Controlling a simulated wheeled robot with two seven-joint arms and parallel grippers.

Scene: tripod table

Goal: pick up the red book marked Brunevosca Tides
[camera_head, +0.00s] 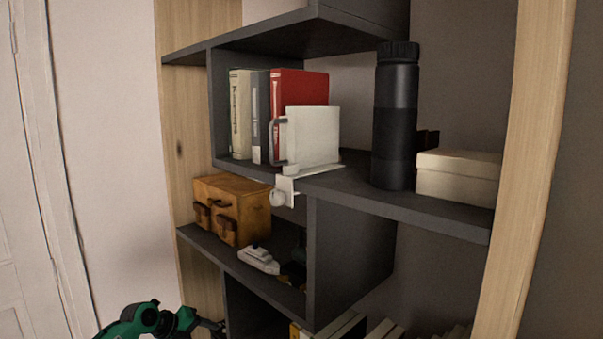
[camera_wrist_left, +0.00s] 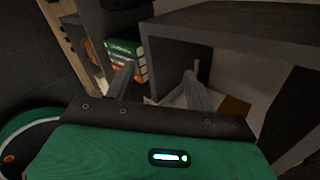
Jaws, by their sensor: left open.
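The red book (camera_head: 300,88) stands upright on the upper shelf, at the right end of a short row of books. A white bookend (camera_head: 313,137) clamped to the shelf's front edge hides its lower right part. The print on its spine is too small to read. My left gripper shows in the left wrist view (camera_wrist_left: 160,85) with its two fingers apart and nothing between them. In the head view my green left arm is at the bottom left, well below the red book. The red book is not in the left wrist view. My right gripper is in neither view.
A cream book (camera_head: 241,113) and a grey book (camera_head: 261,117) stand left of the red one. A black bottle (camera_head: 396,120) and a cream box (camera_head: 458,177) stand right of the bookend.

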